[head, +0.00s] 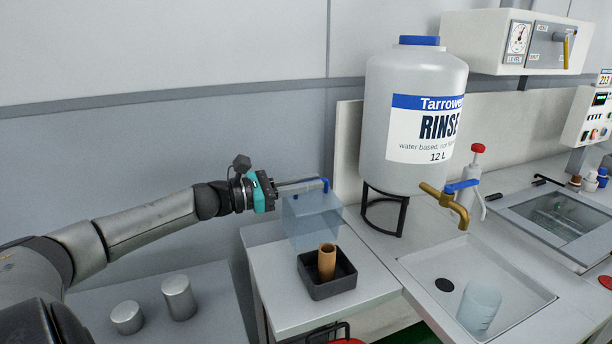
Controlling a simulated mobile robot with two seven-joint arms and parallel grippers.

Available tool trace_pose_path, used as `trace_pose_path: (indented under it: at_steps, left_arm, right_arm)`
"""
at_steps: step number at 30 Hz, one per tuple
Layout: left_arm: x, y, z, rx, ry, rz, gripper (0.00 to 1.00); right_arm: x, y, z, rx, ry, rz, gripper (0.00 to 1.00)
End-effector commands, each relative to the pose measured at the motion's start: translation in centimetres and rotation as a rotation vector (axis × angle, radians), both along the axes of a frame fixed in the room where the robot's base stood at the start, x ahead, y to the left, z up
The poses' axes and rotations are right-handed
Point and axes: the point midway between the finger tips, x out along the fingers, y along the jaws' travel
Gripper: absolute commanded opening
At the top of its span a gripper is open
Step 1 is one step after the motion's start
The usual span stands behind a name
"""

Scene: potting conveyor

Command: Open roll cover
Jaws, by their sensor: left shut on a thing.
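The roll cover (312,222) is a clear, bluish box-shaped lid. It shows above and behind a small black tray (330,288) on the white counter. A brown roll (327,262) stands upright in the tray, and its top shows uncovered. My left gripper (322,184) reaches in from the left at the top of the cover. Its fingers are shut on the blue handle (326,184) at the cover's upper edge. The exact contact is small and hard to see. My right gripper is not in view.
A large rinse bottle (420,125) on a black stand is right of the cover. A brass tap (445,208) hangs over a sink (420,268) holding a clear cup (479,308). Two metal cylinders (178,298) stand at lower left. The counter in front of the tray is clear.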

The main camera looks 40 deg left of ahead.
Motion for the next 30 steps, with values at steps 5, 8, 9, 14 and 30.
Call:
trace_pose_path:
  at_steps: [5, 8, 9, 14, 30]
  left_arm:
    - [0.01, -0.03, -0.06, 0.002, -0.001, -0.001, 0.0]
    - [0.0, -0.02, -0.07, 0.002, 0.0, -0.001, 0.17]
    - [0.0, -0.01, -0.08, 0.001, 0.001, -0.001, 0.21]
    - [0.01, 0.02, -0.07, 0.001, 0.0, 0.0, 0.4]
    - [-0.97, 0.51, -0.17, -0.002, 0.004, 0.001, 0.42]
  right_arm:
    - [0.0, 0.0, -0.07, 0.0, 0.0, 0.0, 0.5]
    - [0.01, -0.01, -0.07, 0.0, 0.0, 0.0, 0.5]
    - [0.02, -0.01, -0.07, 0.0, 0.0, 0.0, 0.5]
    - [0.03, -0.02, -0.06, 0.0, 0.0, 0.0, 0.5]
    - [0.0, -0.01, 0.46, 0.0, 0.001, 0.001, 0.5]
